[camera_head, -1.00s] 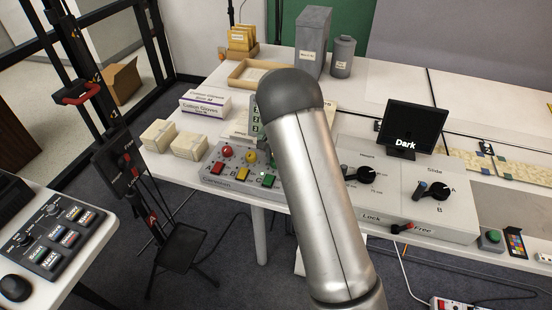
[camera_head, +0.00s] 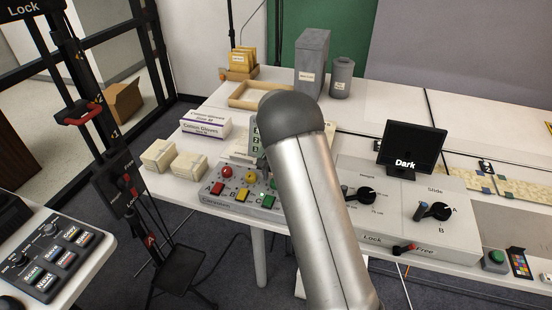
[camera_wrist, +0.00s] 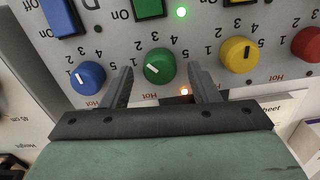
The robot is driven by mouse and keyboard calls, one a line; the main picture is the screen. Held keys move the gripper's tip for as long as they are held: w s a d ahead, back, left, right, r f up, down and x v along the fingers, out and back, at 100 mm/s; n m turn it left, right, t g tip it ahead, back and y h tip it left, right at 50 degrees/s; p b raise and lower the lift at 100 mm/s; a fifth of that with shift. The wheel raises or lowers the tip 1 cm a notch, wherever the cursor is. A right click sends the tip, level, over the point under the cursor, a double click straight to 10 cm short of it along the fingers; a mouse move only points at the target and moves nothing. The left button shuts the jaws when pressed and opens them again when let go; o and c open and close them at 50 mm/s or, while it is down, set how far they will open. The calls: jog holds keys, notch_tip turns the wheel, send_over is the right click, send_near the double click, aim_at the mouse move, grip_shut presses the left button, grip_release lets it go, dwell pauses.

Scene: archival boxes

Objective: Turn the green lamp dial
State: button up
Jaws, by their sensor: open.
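The green dial (camera_wrist: 159,66) is on a light grey panel (camera_wrist: 214,14) in the wrist view. Its white pointer mark is turned left, near the 1 of its scale. My gripper (camera_wrist: 161,78) is open, with one finger on each side of the green dial and a gap visible to each. A blue dial (camera_wrist: 88,77) is to the left, and a yellow dial (camera_wrist: 239,54) and a red dial (camera_wrist: 309,44) are to the right. A green light (camera_wrist: 181,12) and an orange light (camera_wrist: 184,91) glow near the green dial.
A console with red, yellow and green buttons (camera_head: 222,203) is left of my arm on the white table. A grey unit with black knobs (camera_head: 400,222) and a screen reading "Dark" (camera_head: 411,150) are to the right. White boxes (camera_head: 188,166) stand farther left.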

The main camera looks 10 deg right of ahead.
notch_tip(320, 180, up, 16)
jog(key=b, duration=0.1)
jog(key=shift+r, duration=0.25)
jog(key=s+a+f+n, duration=0.15)
jog(key=s+n, duration=0.55)
jog(key=s, duration=3)
notch_tip(320, 180, down, 32)
jog(key=d+b, duration=0.2)
jog(key=b, duration=2.7)
jog(key=shift+f+g, duration=0.15)
jog(key=shift+g, duration=0.15)
